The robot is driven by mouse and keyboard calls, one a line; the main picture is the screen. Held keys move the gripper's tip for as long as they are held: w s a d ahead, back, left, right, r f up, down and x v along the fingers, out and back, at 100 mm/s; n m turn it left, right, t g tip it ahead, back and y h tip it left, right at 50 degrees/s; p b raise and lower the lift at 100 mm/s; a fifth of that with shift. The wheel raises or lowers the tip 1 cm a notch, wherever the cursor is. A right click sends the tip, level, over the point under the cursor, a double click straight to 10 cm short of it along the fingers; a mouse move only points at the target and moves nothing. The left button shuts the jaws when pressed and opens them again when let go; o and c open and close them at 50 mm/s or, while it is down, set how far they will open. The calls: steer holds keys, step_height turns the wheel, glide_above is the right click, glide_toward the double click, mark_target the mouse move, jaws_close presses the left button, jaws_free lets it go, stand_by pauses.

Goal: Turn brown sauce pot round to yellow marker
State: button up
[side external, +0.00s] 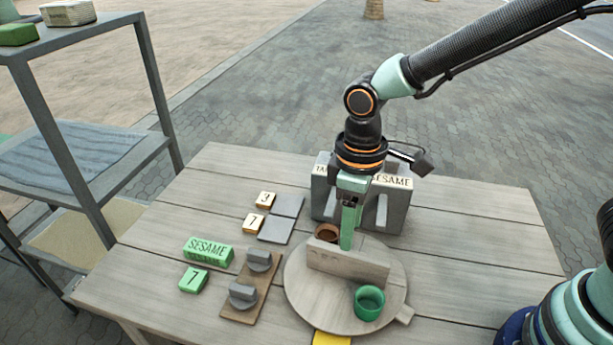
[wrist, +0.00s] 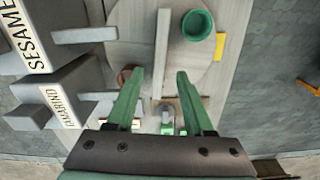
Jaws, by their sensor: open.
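The brown sauce pot (side external: 327,232) stands on the round wooden turntable (side external: 300,292), behind its upright divider (side external: 345,268). In the wrist view the brown pot (wrist: 124,75) is partly hidden by the left finger. A green pot (side external: 369,302) stands on the other side of the divider. The yellow marker (side external: 331,339) lies at the turntable's front edge, on the green pot's side; it also shows in the wrist view (wrist: 219,47). My gripper (side external: 347,245) points down above the turntable close to the brown pot. Its fingers (wrist: 158,75) are apart with nothing held between them.
A grey holder (side external: 393,208) with a SESAME label stands behind the turntable. A board with two grey knobs (side external: 242,295), a green SESAME block (side external: 208,250), number tiles (side external: 253,223) and grey squares lie left. The table's right side is clear.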

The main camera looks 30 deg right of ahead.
mark_target(347, 264)
step_height(347, 264, down, 10)
steer(key=shift+f, duration=0.25)
stand_by(0.3)
jaws_close()
stand_by(1.3)
